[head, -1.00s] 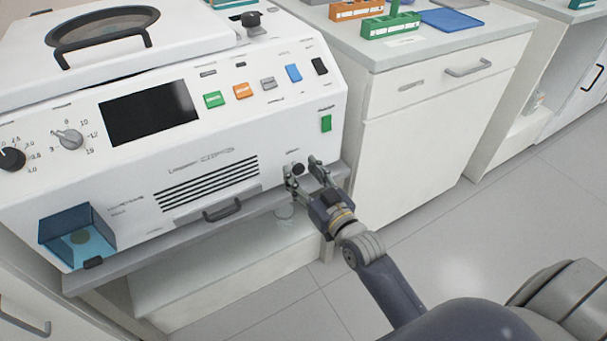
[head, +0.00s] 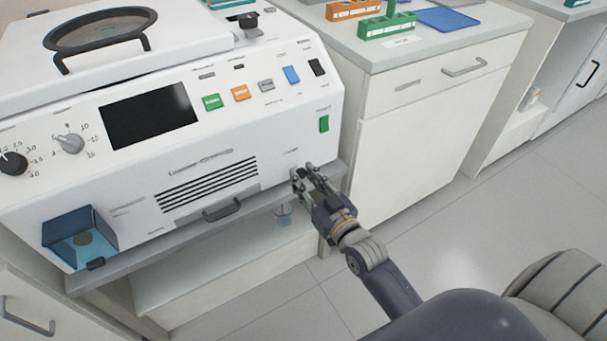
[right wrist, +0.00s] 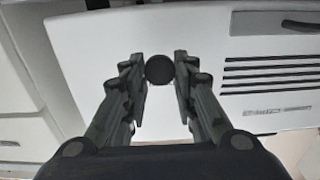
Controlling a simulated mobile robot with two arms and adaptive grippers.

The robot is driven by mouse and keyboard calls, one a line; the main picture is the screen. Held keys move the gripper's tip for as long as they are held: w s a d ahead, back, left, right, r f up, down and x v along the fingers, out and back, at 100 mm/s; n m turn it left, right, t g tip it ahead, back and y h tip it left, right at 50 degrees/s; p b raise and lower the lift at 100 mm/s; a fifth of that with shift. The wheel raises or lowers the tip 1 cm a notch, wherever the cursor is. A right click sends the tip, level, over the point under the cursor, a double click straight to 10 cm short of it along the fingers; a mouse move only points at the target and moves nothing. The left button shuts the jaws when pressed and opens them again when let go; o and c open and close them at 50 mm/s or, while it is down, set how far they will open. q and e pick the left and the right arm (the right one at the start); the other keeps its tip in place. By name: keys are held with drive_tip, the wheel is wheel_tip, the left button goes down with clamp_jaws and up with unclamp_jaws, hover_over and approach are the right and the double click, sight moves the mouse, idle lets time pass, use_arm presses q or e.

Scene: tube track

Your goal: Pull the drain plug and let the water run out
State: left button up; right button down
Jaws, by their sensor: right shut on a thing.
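The drain plug is a dark round knob (right wrist: 159,70) seen end-on between my fingertips in the right wrist view, in front of the machine's white panel. My right gripper (head: 304,172) is shut on it at the lower right of the white machine's front (head: 275,137). It also shows in the right wrist view (right wrist: 159,72). In the head view the fingers hide the plug, so I cannot tell whether it is seated or out. No water is visible. My left gripper is not in view.
A white cabinet (head: 430,140) stands close on the right. The floor in front is open.

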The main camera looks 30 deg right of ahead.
drive_tip(key=shift+s+f, duration=0.1)
drive_tip(key=shift+f, duration=0.05)
drive_tip(key=c, duration=1.6)
unclamp_jaws()
drive_tip(key=o, duration=0.3)
drive_tip(key=shift+s, duration=0.1)
drive_tip(key=s, duration=0.8)
drive_tip(key=s+d, duration=0.1)
drive_tip(key=s, duration=0.3)
